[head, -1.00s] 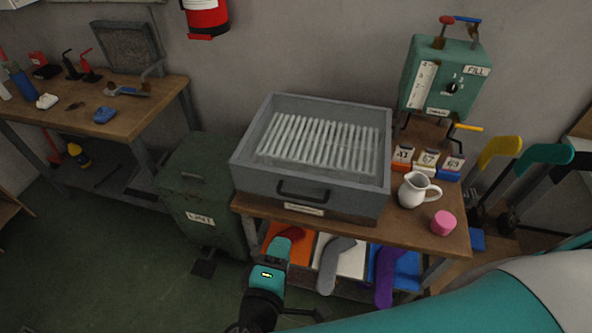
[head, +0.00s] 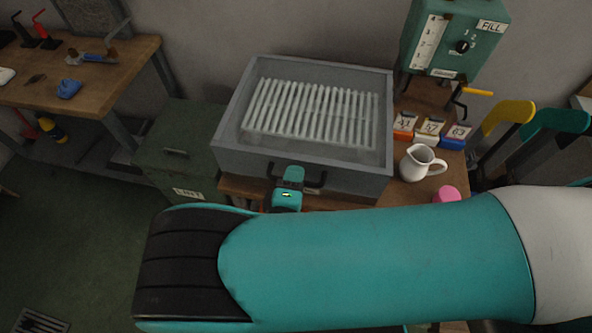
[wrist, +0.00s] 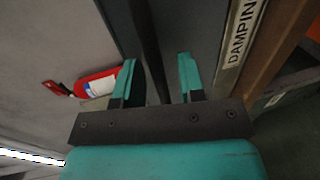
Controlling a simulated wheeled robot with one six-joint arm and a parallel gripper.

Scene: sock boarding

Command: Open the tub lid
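The grey tub (head: 235,160) stands on the wooden bench, its clear-looking lid (head: 312,112) down over a row of pale ribs. A dark handle (head: 317,184) is on its front side; it also shows as a dark bar in the wrist view (wrist: 148,40). My gripper (head: 291,176) is at the middle of this handle. In the wrist view my gripper (wrist: 157,65) is open, with one teal finger on each side of the bar. Gaps show between the fingers and the bar. A label reading "DAMPIN" (wrist: 242,35) is beside the right finger, its end cut off.
A white jug (head: 418,162) and a pink cylinder (head: 446,194) stand right of the tub, with small numbered boxes (head: 430,128) behind. A green fill tank (head: 455,38) is behind right. A green lint bin (head: 178,140) stands left. My arm hides the lower shelf.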

